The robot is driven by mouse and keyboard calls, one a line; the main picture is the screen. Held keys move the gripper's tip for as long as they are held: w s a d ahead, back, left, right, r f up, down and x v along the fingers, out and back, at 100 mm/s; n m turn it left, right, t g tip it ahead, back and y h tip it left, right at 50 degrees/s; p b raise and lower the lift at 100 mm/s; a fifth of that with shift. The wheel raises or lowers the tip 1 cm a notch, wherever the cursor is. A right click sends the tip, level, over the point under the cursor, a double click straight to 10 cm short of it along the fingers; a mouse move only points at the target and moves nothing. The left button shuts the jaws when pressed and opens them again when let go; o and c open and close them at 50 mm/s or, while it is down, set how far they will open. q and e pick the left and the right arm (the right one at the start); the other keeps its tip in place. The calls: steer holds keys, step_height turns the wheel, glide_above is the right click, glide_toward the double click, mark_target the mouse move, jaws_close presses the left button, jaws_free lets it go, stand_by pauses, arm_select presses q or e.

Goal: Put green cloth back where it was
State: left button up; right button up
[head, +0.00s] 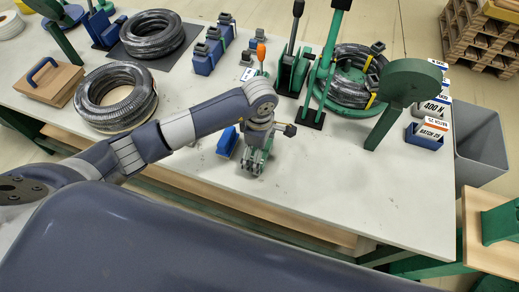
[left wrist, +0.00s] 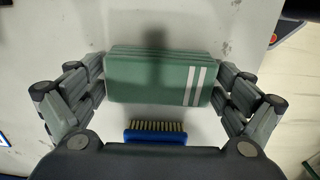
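The green cloth (left wrist: 150,78) is a folded block with two white stripes near its right end in the left wrist view. My left gripper (left wrist: 162,85) has its fingers against both ends of it. In the head view my left gripper (head: 254,166) points down at the front middle of the table, with a little green of the cloth between its fingers. The height of the cloth over the table is hard to tell. My right gripper is not in view.
A blue brush (head: 227,141) lies just left of the gripper; its bristles show in the left wrist view (left wrist: 155,132). Black hose coils (head: 117,97), green stands (head: 297,65) and blue bins (head: 425,136) stand around. The table's front right is clear.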

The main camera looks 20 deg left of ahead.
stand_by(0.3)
arm_select(q)
steer(key=shift+r, duration=0.15)
steer(key=shift+r, duration=0.2)
step_height(320, 180, up, 12)
steer(key=b, duration=0.2)
steer(key=shift+f, duration=0.15)
